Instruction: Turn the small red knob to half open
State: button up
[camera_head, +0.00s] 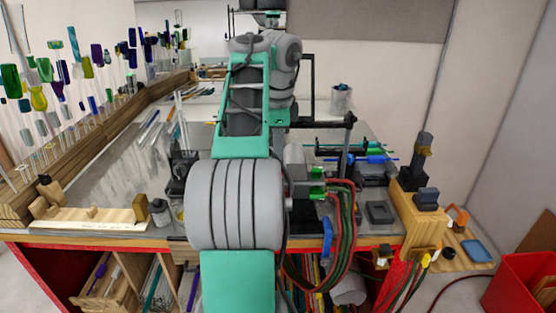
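I cannot make out the small red knob. My grey and teal arm stands in the middle of the head view and covers the centre of the bench. My gripper does not show; it is out of sight. A grey fitting (296,160) with a green part (317,181) sits just right of my arm. Red and green hoses (342,205) run from there and hang over the bench's front edge. Whether a knob sits on this fitting is hidden or too small to tell.
The grey benchtop (120,165) holds a wooden block (142,206) at the front left. Coloured glass pieces stand in a wooden rack (60,165) along the left. A wooden stand (417,210) is at the right front, and a red bin (525,287) is on the floor.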

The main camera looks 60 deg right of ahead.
jog(key=f+b, duration=0.1)
jog(key=f, duration=0.1)
jog(key=f+b, duration=0.2)
jog(key=d+f+b, duration=0.1)
jog(key=f, duration=0.2)
jog(key=shift+w, duration=0.3)
jog(key=shift+r, duration=0.1)
jog(key=shift+c, duration=0.3)
grip_shut()
